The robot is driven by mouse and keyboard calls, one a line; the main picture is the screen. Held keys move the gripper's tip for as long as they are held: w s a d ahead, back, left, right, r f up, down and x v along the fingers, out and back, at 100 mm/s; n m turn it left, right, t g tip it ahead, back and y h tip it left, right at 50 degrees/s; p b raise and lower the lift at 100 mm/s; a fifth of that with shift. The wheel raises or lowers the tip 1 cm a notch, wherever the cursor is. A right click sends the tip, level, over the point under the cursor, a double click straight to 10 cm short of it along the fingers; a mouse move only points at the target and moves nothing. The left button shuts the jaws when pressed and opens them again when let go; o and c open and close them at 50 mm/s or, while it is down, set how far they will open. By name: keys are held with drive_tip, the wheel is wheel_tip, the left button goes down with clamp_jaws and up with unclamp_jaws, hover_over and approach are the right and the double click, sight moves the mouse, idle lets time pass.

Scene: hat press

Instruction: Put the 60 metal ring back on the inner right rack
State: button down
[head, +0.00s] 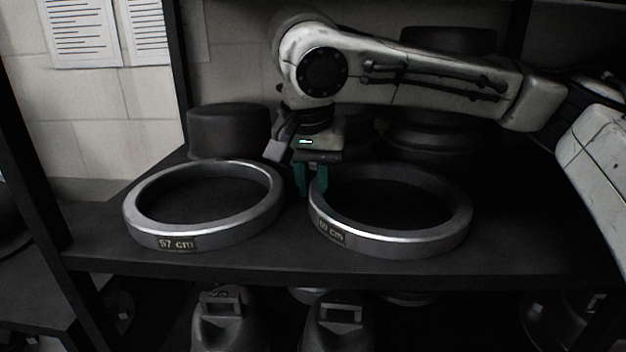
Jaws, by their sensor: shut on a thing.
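The 60 metal ring (405,237) is the right of two wide silver rings in the head view. Its label is partly legible and ends in "0 cm". It lies flat on, or very close above, the dark shelf (290,262); I cannot tell whether it touches. My gripper (312,181) points down at the ring's left side, with its green fingers shut on the ring's wall. One finger is outside the ring, and the other is partly hidden by the wall. The arm reaches in from the right, above the ring.
A second ring labelled 57 cm (203,242) lies close to the left. Dark round blocks (228,133) stand behind the rings. A dark upright post (180,75) stands at the left. Metal parts with handles (338,318) sit below the shelf. The shelf's front strip is clear.

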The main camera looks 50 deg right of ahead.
drive_tip(key=shift+s+a+r, duration=0.1)
drive_tip(key=c, duration=1)
unclamp_jaws()
drive_tip(key=shift+b+v, duration=0.65)
drive_tip(key=shift+v, duration=3.05)
